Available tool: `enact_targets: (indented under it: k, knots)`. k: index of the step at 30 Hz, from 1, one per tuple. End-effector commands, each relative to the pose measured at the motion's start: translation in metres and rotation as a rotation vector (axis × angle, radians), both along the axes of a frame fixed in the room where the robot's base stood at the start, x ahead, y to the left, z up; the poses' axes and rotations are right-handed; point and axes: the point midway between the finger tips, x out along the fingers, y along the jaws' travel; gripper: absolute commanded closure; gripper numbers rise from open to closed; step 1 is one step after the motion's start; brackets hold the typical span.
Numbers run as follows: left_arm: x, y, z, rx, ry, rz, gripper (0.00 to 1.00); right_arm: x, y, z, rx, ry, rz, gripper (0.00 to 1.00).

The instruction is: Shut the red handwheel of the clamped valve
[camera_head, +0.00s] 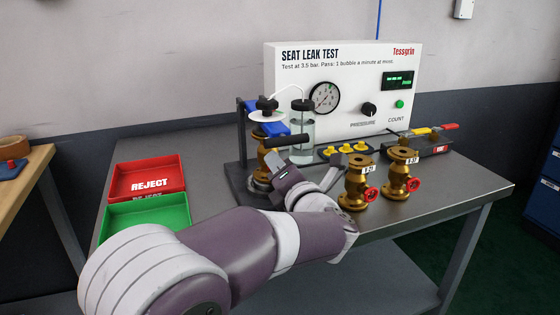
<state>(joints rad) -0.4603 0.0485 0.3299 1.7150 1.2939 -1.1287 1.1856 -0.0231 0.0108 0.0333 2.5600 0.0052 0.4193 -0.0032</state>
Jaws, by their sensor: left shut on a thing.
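The clamped brass valve (262,162) stands upright in the dark test fixture (243,150) at the left of the bench tester. A blue clamp part (278,127) and a black bar handle (280,141) are over it. My left gripper (281,174) is at the right front side of this valve, shut on its red handwheel, which the gripper hides from view. How far the wheel is turned cannot be seen. My right gripper is out of view.
Two loose brass valves (355,183) (401,173) with red handwheels stand right of my gripper. A red REJECT tray (148,196) and a green tray (112,221) lie left. The white tester (440,80) with its gauge (324,97) stands behind, with a water jar (302,146) in front.

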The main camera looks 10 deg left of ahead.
Motion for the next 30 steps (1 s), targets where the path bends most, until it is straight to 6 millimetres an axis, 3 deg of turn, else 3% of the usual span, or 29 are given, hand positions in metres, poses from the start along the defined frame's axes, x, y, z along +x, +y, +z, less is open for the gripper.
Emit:
enact_targets:
  k: [30]
  knots:
    - [0.000, 0.000, 0.002, 0.798, 0.543, -0.001, 0.95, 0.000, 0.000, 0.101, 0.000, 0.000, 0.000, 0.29]
